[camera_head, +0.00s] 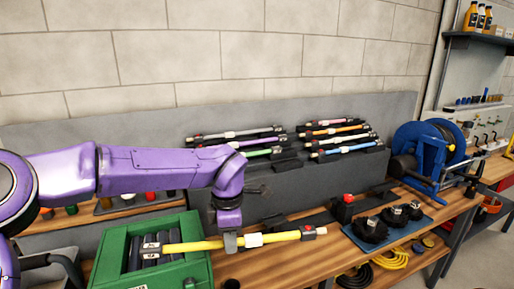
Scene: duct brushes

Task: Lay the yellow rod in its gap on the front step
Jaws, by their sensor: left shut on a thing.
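My left gripper (230,242) is shut on the yellow rod (200,246), near its middle beside a white band. The rod is roughly level, its left end over the green crate (113,243) and its black and red right end over the wooden bench. The grey stepped rack (340,182) stands behind, against the wall. Its left group holds grey, purple and green rods (262,153); its right group holds several rods, with a blue one (345,149) lowest. My purple arm hides part of the left group and the rack's front. The gap cannot be clearly made out. My right gripper is out of view.
The green crate holds dark rods with pale labels. A blue mat (392,232) with black round brushes lies right of the rod, near a red-topped black part (347,203). A blue hose reel (432,150) stands at the right. Yellow cable (390,259) lies below.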

